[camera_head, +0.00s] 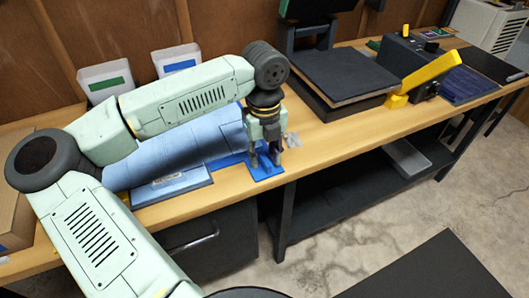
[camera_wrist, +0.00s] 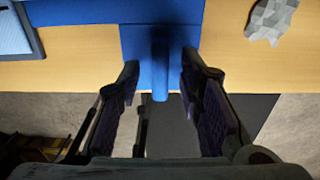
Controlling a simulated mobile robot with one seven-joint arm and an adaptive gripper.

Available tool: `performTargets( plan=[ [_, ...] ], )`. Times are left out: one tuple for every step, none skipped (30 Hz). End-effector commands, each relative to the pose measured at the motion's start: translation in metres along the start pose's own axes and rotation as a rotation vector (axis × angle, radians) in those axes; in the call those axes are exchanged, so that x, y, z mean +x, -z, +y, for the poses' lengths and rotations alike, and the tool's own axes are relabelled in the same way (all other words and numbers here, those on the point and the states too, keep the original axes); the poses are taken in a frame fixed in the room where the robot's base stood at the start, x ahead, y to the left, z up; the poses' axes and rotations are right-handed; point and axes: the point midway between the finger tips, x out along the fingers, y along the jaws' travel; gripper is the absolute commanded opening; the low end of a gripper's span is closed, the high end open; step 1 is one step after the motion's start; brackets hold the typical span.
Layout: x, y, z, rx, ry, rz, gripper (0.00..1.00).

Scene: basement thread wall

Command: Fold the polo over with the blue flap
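The light blue polo (camera_head: 190,143) lies on the bench, partly hidden behind my arm. The blue flap (camera_head: 262,173) lies flat at the bench's front edge, to the right of the polo. In the wrist view the blue flap (camera_wrist: 135,45) has a narrow blue tab (camera_wrist: 160,85) that sticks out over the front edge. My gripper (camera_head: 266,160) points down at the flap. In the wrist view my gripper (camera_wrist: 160,76) is open, with one finger on each side of the tab and a gap on both sides.
A light blue folded piece on a blue board (camera_head: 172,187) lies left of the flap. A grey scrap (camera_head: 292,139) is just right of my gripper. A black press (camera_head: 335,75) and a yellow-handled device (camera_head: 425,75) stand farther right. Two white bins (camera_head: 105,80) (camera_head: 177,60) stand behind.

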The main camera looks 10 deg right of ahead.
Motion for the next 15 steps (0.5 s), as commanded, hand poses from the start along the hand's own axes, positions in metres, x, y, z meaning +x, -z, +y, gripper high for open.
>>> performTargets(
  plan=[
    [0.0002,0.0,0.0,0.0,0.0,0.0,0.33],
    [0.0001,0.0,0.0,0.0,0.0,0.0,0.33],
    [0.0001,0.0,0.0,0.0,0.0,0.0,0.33],
    [0.0,0.0,0.0,0.0,0.0,0.0,0.33],
    [0.0,0.0,0.0,0.0,0.0,0.0,0.33],
    [-0.0001,0.0,0.0,0.0,0.0,0.0,0.3],
    [-0.0001,0.0,0.0,0.0,0.0,0.0,0.28],
    [-0.0001,0.0,0.0,0.0,0.0,0.0,0.26],
    [-0.0002,0.0,0.0,0.0,0.0,0.0,0.23],
    [-0.0002,0.0,0.0,0.0,0.0,0.0,0.21],
    [-0.0002,-0.0001,0.0,0.0,0.0,0.0,0.19],
    [-0.0003,-0.0001,0.0,0.0,0.0,0.0,0.17],
    [-0.0003,-0.0001,0.0,0.0,0.0,0.0,0.15],
    [-0.0003,-0.0001,0.0,0.0,0.0,0.0,0.13],
    [-0.0003,-0.0001,0.0,0.0,0.0,0.0,0.1]
  ],
)
